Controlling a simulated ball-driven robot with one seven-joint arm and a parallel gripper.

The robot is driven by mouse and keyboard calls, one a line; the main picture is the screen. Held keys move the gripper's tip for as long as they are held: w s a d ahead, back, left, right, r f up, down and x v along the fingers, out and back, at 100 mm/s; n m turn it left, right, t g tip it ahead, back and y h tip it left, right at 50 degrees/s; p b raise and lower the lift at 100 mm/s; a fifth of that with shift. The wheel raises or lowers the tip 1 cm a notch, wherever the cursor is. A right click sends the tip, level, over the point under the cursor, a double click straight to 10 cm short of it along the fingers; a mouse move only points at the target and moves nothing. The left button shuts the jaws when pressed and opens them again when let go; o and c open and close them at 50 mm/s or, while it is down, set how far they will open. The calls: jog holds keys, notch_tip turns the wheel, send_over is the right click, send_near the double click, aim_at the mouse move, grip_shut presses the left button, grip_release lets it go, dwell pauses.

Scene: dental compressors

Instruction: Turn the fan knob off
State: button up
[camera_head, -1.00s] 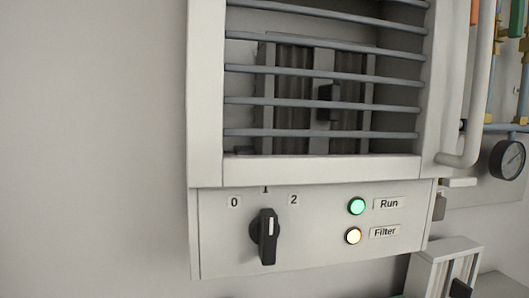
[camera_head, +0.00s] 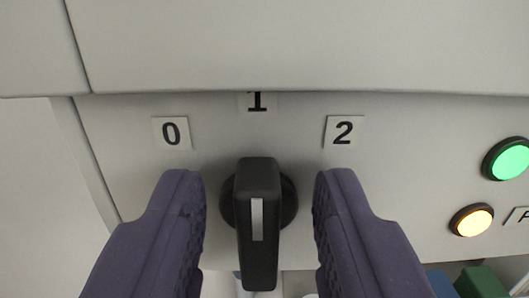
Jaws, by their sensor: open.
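The black fan knob (camera_head: 259,222) sits on the grey panel (camera_head: 230,125) in the middle of the view. Its handle stands vertical, with its white mark in line with the "1" label (camera_head: 257,101). The "0" label (camera_head: 172,133) is up to its left and the "2" label (camera_head: 344,132) up to its right. My gripper (camera_head: 259,215) is open, with one purple finger on each side of the knob. A gap shows between each finger and the handle.
A lit green lamp (camera_head: 508,159) and a lit yellow lamp (camera_head: 472,220) are at the right of the panel. An overhanging grey housing (camera_head: 300,45) fills the top. Blue and green items (camera_head: 480,282) show at the lower right, partly cut off.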

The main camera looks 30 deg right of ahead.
jog(key=shift+w+d, duration=0.1)
jog(key=shift+w, duration=0.1)
grip_shut()
jog(key=shift+f+n+b, duration=0.1)
jog(key=shift+n+b, duration=0.3)
jog(key=shift+b, duration=0.2)
jog(key=shift+n+b, duration=0.6)
jog(key=shift+b, duration=0.15)
jog(key=shift+w+a+f+n+b, duration=0.1)
jog(key=shift+a+n+b, duration=0.05)
jog(key=shift+n+b, duration=0.5)
jog(key=shift+a+f+n+b, duration=0.1)
jog(key=shift+n+b, duration=0.45)
jog(key=shift+b, duration=0.05)
jog(key=shift+w+a+r+n+b, duration=0.1)
jog(key=shift+a+n+b, duration=0.05)
jog(key=shift+n+b, duration=1.85)
jog(key=shift+n+p, duration=0.3)
jog(key=shift+n, duration=0.1)
